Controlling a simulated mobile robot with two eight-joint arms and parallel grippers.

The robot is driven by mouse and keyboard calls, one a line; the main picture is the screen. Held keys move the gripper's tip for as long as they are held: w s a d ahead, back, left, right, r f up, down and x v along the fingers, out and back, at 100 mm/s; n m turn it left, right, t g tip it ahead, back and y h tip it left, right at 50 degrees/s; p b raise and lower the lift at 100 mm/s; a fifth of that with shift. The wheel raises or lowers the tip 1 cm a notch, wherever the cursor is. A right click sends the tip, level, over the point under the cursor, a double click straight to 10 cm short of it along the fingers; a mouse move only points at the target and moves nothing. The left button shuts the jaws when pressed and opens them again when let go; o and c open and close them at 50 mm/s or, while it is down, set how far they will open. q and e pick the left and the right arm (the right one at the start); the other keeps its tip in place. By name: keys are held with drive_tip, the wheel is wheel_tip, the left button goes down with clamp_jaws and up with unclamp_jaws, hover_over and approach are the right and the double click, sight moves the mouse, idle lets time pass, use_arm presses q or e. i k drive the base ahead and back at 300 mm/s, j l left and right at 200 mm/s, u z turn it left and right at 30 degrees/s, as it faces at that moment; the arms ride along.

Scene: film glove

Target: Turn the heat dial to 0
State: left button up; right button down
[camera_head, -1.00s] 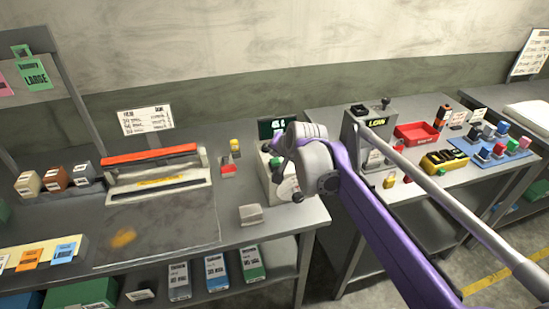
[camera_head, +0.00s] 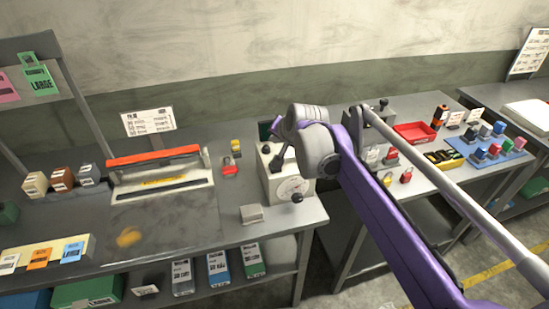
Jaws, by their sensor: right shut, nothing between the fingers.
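The heat control box (camera_head: 268,183) is a pale box on the left bench, with a round white dial face (camera_head: 292,188) on its front. A black knob (camera_head: 297,197) sits at the lower right of the dial face. I cannot read the dial's setting. A dark display (camera_head: 265,131) behind the box is mostly hidden by my right arm. My right gripper (camera_head: 276,163) is shut and empty, at the upper part of the box, above and left of the dial face. It looks apart from the knob, though depth is hard to judge. My left gripper is not in view.
A sealer with a red bar (camera_head: 155,156) stands left of the box. A small grey block (camera_head: 252,214) and red and yellow pieces (camera_head: 229,169) lie nearby. The right bench holds a red tray (camera_head: 414,132) and several coloured blocks. My right arm crosses the gap between benches.

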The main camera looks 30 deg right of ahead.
sight(297, 197)
drive_tip(key=z, duration=1.25)
